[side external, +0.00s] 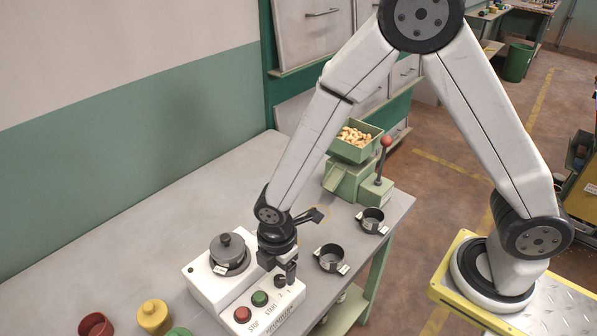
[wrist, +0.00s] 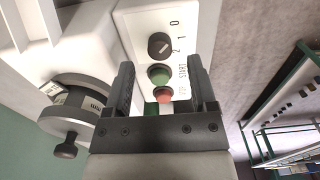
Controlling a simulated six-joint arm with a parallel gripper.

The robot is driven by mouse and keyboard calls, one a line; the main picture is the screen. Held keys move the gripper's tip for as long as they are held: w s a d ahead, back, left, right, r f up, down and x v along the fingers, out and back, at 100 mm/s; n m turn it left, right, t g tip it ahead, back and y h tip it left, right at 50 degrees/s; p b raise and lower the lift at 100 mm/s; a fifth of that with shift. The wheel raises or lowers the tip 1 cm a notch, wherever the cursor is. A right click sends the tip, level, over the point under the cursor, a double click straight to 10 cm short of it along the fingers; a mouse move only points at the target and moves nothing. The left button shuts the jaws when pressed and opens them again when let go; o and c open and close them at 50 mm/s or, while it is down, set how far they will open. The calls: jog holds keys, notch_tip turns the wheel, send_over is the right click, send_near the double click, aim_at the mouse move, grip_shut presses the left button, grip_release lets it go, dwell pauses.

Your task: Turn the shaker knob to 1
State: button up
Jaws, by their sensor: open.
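The dark round shaker knob (wrist: 159,44) is on the white control panel (wrist: 135,22), beside the labels 0, 1 and 2. It has a pale mark, but its exact setting is too small to tell. In the side external view the knob (side external: 280,281) is right by my gripper (side external: 284,270) and partly hard to separate from it. In the wrist view my gripper (wrist: 161,82) is open and empty, with its fingers on either side of the green button in the picture and the knob ahead of the fingertips. No contact with the knob shows.
The green START button (side external: 260,298) and red STOP button (side external: 242,314) sit close to the knob. A grey lidded pot (side external: 229,254) stands on the white machine. Dark ring holders (side external: 330,258), a green hopper of nuts (side external: 354,150) and coloured cups (side external: 154,316) are around the bench.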

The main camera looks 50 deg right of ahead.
aim_at(280, 281)
jog(key=shift+f, duration=1.5)
grip_shut()
